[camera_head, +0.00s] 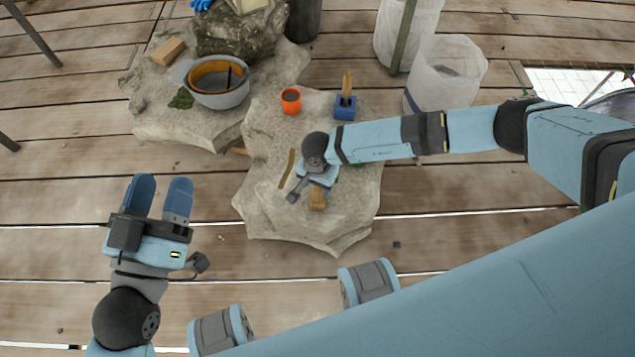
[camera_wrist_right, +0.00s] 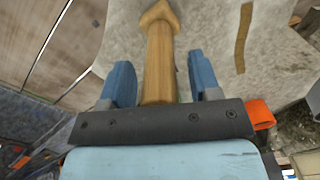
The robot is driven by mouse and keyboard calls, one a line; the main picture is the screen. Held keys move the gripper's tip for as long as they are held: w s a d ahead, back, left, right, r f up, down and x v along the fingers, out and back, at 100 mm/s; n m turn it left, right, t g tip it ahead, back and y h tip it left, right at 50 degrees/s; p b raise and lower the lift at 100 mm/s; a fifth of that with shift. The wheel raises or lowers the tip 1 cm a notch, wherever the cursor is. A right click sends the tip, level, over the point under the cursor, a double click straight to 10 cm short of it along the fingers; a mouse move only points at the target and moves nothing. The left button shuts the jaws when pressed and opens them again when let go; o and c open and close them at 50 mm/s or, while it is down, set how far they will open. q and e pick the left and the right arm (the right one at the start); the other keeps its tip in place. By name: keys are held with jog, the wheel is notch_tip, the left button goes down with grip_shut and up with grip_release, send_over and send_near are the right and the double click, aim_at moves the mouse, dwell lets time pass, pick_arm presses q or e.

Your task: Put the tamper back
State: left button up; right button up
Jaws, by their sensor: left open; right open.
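A wooden tool with a thick shaft and a wider, pointed head, which looks like the tamper (camera_wrist_right: 159,45), shows in the right wrist view. Its shaft runs between the two blue fingers of my right gripper (camera_wrist_right: 161,68), with a gap on each side. Its near end is hidden behind the gripper body. In the head view a wooden end (camera_head: 317,198) shows on the stone slab (camera_head: 270,215), just below my right gripper (camera_head: 318,178), whose fingers are hidden there. My left gripper (camera_head: 161,190) is open and empty over the planks, left of the slab.
A blue holder with wooden pieces upright (camera_head: 345,107) and an orange cup (camera_head: 291,101) stand on the slab behind my right gripper. A brown strip (camera_head: 287,168) lies left of it.

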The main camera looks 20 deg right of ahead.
notch_tip(320, 180, up, 12)
jog(key=p, duration=0.3)
jog(key=shift+w+d, duration=0.1)
pick_arm(q)
notch_tip(320, 180, down, 6)
jog(key=a+g+y, duration=0.2)
jog(key=shift+g, duration=0.4)
jog(key=shift+w, duration=0.1)
